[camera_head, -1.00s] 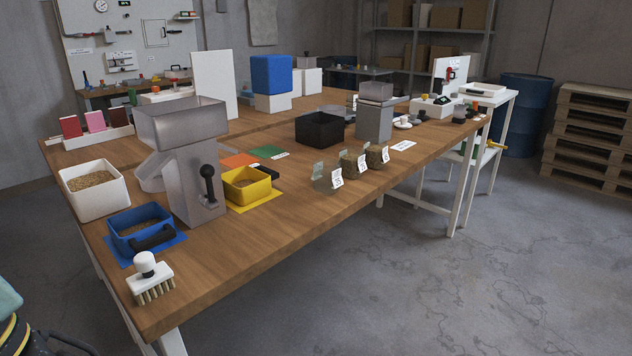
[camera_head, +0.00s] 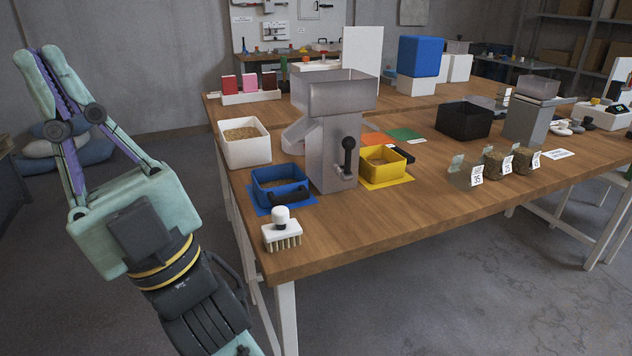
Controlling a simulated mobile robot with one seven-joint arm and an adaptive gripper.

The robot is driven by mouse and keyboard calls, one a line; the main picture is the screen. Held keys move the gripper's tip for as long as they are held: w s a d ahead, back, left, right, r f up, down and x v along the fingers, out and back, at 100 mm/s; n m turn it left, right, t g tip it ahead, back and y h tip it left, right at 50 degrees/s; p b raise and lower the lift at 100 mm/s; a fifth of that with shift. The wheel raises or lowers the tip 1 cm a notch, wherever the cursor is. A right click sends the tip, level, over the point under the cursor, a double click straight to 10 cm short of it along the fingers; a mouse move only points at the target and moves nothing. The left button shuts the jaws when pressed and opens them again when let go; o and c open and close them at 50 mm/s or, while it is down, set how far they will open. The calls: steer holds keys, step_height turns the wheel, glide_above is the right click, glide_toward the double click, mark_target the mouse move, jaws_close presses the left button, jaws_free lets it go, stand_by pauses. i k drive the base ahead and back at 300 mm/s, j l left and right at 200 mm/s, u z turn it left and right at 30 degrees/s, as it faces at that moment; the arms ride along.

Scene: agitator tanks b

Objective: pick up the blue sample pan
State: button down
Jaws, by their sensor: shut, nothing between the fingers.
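The blue sample pan (camera_head: 279,187) stands on a blue mat (camera_head: 261,207) at the near left part of the wooden table. My gripper (camera_head: 37,53) is at the left of the view, raised and pointing up, off the table's left side. Its fingers are together with nothing between them. It is well apart from the pan.
A white brush (camera_head: 281,232) stands right in front of the pan. A metal divider (camera_head: 329,140) with a black lever stands to its right, a white grain bin (camera_head: 244,150) behind it. A yellow pan (camera_head: 382,161) is further right.

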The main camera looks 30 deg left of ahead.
mark_target(275, 184)
steer(key=j+u, duration=0.2)
steer(key=j, duration=0.2)
steer(key=j+u, duration=0.2)
steer(key=j, duration=0.2)
steer(key=i+j+u, duration=0.15)
steer(key=j, duration=0.25)
steer(key=i+j+u, duration=0.2)
steer(key=j, duration=0.15)
steer(key=j+u, duration=0.2)
steer(key=j, duration=0.2)
steer(key=i+l, duration=0.25)
steer(key=i, duration=0.2)
